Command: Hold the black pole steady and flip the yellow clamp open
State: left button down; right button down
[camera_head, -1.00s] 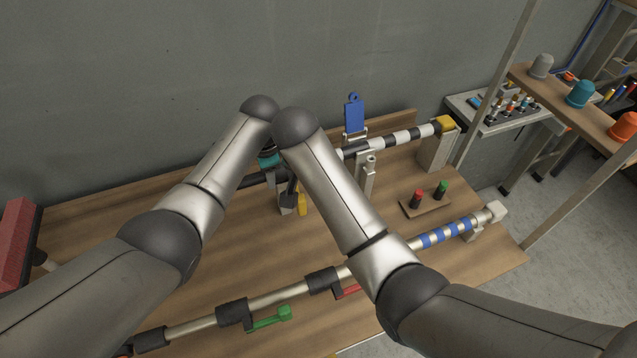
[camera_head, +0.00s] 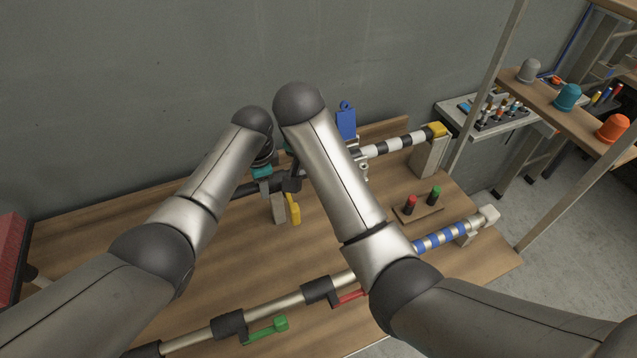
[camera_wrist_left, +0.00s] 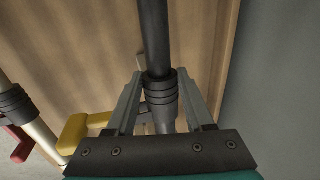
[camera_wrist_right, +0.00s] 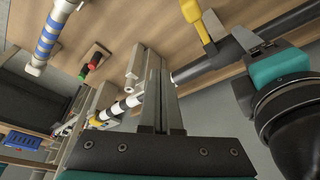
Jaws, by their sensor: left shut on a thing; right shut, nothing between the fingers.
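The black pole (camera_head: 246,189) lies along the back of the wooden table. It shows between my left fingers in the left wrist view (camera_wrist_left: 154,35). My left gripper (camera_wrist_left: 158,85) is shut around it. The yellow clamp (camera_head: 293,209) hangs below the pole, right of my left gripper, its lever angled down. It also shows at the left wrist view's left (camera_wrist_left: 85,132) and at the right wrist view's top (camera_wrist_right: 195,18). My right gripper (camera_wrist_right: 157,62) is shut and empty, apart from the clamp. In the head view my right forearm hides it.
A second pole with a green lever (camera_head: 268,331), a red lever (camera_head: 350,297) and blue stripes (camera_head: 440,238) runs along the front. A black-and-white pole (camera_head: 395,145) continues at the back right. Red and green pegs (camera_head: 433,195) stand nearby.

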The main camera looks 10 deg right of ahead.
jog(key=r, duration=0.1)
jog(key=a+r, duration=0.1)
jog(key=r, duration=0.2)
jog(key=shift+s+a+r, duration=0.2)
jog(key=shift+a+r, duration=0.1)
jog(key=shift+r, duration=0.1)
pick_arm(q)
jog(key=shift+c, duration=1)
grip_release()
jog(key=shift+r, duration=0.1)
